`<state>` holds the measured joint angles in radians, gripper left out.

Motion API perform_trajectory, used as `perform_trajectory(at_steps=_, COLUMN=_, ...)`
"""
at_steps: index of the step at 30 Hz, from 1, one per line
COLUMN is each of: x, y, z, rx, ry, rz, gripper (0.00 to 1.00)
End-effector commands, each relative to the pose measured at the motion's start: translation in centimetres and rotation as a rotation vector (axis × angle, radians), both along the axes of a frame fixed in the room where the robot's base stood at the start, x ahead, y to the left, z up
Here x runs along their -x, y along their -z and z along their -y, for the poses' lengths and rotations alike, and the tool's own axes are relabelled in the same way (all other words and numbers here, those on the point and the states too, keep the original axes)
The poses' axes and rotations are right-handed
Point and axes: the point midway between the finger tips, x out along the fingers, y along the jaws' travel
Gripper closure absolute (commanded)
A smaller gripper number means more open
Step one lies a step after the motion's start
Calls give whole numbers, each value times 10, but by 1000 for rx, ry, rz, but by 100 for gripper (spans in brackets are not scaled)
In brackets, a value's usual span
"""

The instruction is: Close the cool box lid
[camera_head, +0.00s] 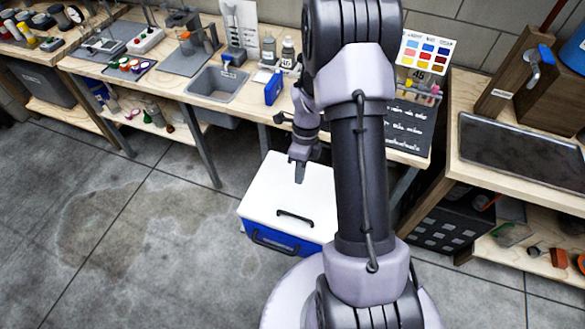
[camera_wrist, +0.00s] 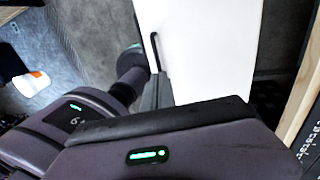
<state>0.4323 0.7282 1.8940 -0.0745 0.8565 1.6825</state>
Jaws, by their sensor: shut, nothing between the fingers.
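The cool box has a blue body (camera_head: 280,243) and a white lid (camera_head: 270,190), and stands on the floor in front of the bench. The lid lies over the body, and I see no clear gap along its front edge. A dark handle (camera_head: 295,217) is on the lid near the front. My gripper (camera_head: 299,179) is shut and empty, pointing down at the lid's top; I cannot tell whether it touches. In the wrist view the white lid (camera_wrist: 215,50) is beyond my gripper (camera_wrist: 157,92). The box's right side is hidden behind my arm.
A wooden bench (camera_head: 190,92) with a grey sink (camera_head: 217,86) and bottles runs behind the box. A second bench (camera_head: 470,170) with a dark tray stands right, a black crate (camera_head: 450,225) under it. The floor (camera_head: 110,220) to the left is clear.

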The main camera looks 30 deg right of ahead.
Motion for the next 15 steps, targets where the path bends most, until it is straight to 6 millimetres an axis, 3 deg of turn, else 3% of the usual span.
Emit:
perform_trajectory(at_steps=5, x=5, y=19, z=-5, rx=-10, ry=24, rz=-6, gripper=100)
perform_trajectory(at_steps=15, x=16, y=93, z=-18, rx=-7, ry=19, rz=-5, gripper=100)
